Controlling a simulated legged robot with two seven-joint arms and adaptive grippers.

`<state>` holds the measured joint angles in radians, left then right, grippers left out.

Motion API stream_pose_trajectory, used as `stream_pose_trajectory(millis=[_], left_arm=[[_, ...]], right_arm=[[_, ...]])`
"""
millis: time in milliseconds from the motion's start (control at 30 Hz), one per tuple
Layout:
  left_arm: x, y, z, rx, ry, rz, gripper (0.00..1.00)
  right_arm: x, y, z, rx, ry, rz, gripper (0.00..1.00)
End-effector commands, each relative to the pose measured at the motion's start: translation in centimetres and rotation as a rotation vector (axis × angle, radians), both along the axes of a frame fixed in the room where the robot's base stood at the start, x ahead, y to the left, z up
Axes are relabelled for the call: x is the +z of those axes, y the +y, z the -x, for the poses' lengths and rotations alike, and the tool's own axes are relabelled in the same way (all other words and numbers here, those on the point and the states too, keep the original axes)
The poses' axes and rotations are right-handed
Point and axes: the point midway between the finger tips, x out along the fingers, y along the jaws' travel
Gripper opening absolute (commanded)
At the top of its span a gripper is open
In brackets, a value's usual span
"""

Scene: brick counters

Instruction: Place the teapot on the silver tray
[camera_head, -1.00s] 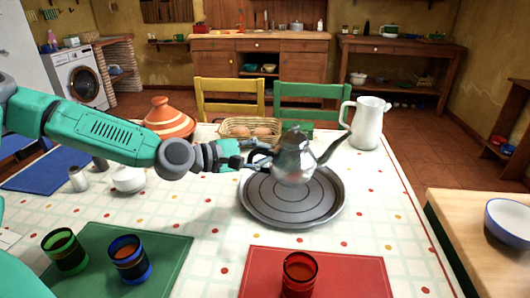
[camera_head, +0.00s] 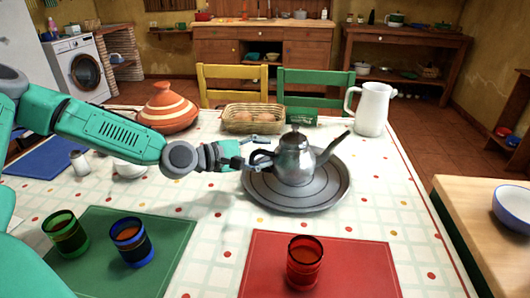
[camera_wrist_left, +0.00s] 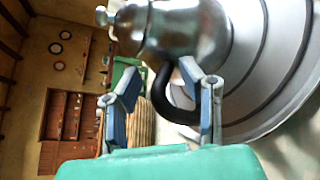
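The silver teapot (camera_head: 294,162) stands upright on the round silver tray (camera_head: 325,193), near its middle, with its spout to the right and its dark handle to the left. In the left wrist view the teapot (camera_wrist_left: 185,28) and tray (camera_wrist_left: 285,75) fill the upper right. My left gripper (camera_head: 262,153) is at the handle side of the teapot with its fingers spread. In the left wrist view the black handle (camera_wrist_left: 160,92) shows between the two parted fingers (camera_wrist_left: 165,100) and passes partly behind the right one. My right gripper is not in view.
A white pitcher (camera_head: 371,110), an egg basket (camera_head: 252,119) and a striped tagine (camera_head: 167,110) stand behind on the table. A red cup (camera_head: 304,262) is in front on a red mat (camera_head: 355,262). Green and blue cups stand on a green mat (camera_head: 178,228) at left.

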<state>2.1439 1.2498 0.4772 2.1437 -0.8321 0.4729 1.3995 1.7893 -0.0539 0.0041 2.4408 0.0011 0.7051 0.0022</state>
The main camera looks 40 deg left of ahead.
Motion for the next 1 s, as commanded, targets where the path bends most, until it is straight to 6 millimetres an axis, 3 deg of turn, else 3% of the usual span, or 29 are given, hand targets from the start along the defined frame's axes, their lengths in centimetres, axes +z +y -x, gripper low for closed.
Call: stream_pose_trajectory(millis=[267, 1000], left_arm=[[0.5, 0.5, 0.9, 0.004, -0.001, 0.000, 0.35], [2.7, 4.7, 9.3, 0.004, 0.001, 0.004, 0.35]], right_arm=[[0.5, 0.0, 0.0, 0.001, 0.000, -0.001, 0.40], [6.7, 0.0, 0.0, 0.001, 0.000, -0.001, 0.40]])
